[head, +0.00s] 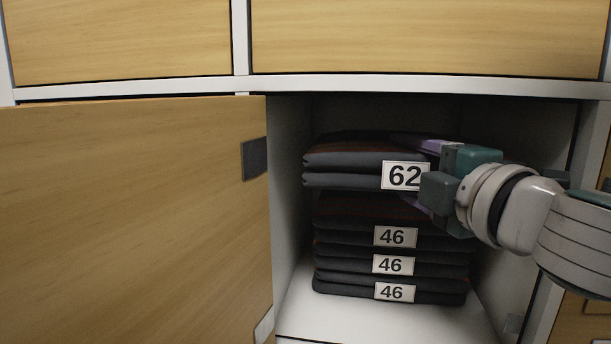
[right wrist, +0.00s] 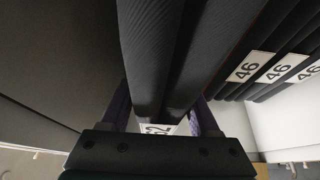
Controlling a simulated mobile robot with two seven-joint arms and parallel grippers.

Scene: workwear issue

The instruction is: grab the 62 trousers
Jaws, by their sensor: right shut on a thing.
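The 62 trousers (head: 345,169) are a folded dark grey pair with a white label reading 62, at the top of the stack in the open compartment. My right gripper (head: 425,172) reaches in from the right and is shut on them, one finger above and one below. In the right wrist view the folded cloth of the 62 trousers (right wrist: 160,70) lies between the two purple fingers (right wrist: 163,115), its label partly hidden by the gripper body. In the head view the 62 trousers sit above the 46 trousers (head: 340,262), with a narrow dark gap between. My left gripper is not in view.
Several folded pairs labelled 46 lie stacked on the white compartment floor (head: 345,322). The wooden door (head: 130,220) stands open on the left. A white shelf edge (head: 330,87) runs above the opening, and side walls bound it closely.

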